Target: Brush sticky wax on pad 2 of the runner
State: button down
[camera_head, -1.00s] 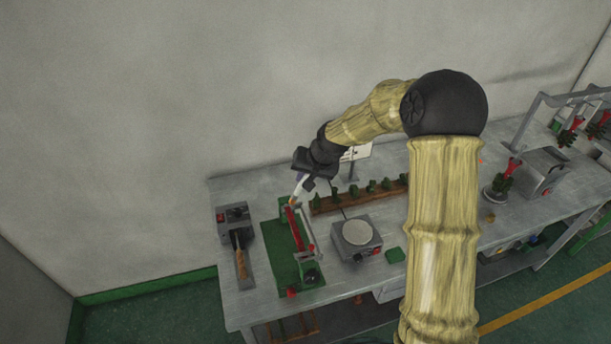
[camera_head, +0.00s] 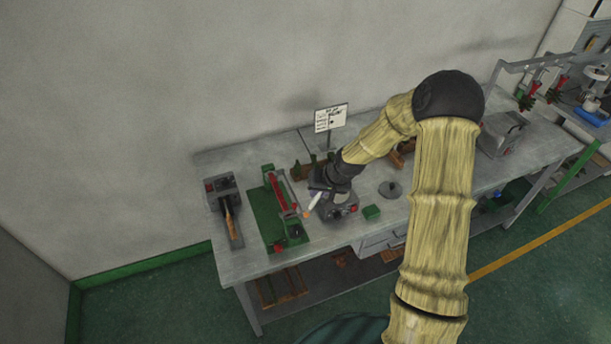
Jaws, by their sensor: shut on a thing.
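The runner (camera_head: 279,193) is a slim red bar held in a fixture on a green mat (camera_head: 262,215) on the bench. Its separate pads are too small to make out. My gripper (camera_head: 318,191) is shut on a slim brush (camera_head: 314,201) with a pale handle and an orange tip. The brush slants down to the left. Its tip is just right of the runner's near half, between the runner and a grey hot plate (camera_head: 344,211). I cannot tell whether the tip touches anything. My gripper and forearm partly hide the hot plate, and its top is not visible.
A grey unit with a wooden-handled tool (camera_head: 228,219) lies left of the mat. A green block (camera_head: 371,212) and a grey round stand (camera_head: 390,189) are right of the hot plate. My arm hides much of the right bench.

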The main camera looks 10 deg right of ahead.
jog(key=s+d+f+b, duration=0.1)
jog(key=s+f+b, duration=0.2)
jog(key=f, duration=0.5)
jog(key=s+d+f+b, duration=0.2)
jog(key=s+f+b, duration=0.1)
jog(key=f+b, duration=0.3)
jog(key=s+d+f+n+b, duration=0.1)
jog(key=f+b, duration=0.4)
jog(key=f, duration=0.5)
jog(key=s+d, duration=0.1)
jog(key=s, duration=0.1)
jog(key=shift+s+f+g+y, duration=0.3)
jog(key=shift+s+f+y, duration=0.05)
jog(key=shift+f+y, duration=0.05)
jog(key=shift+a, duration=0.1)
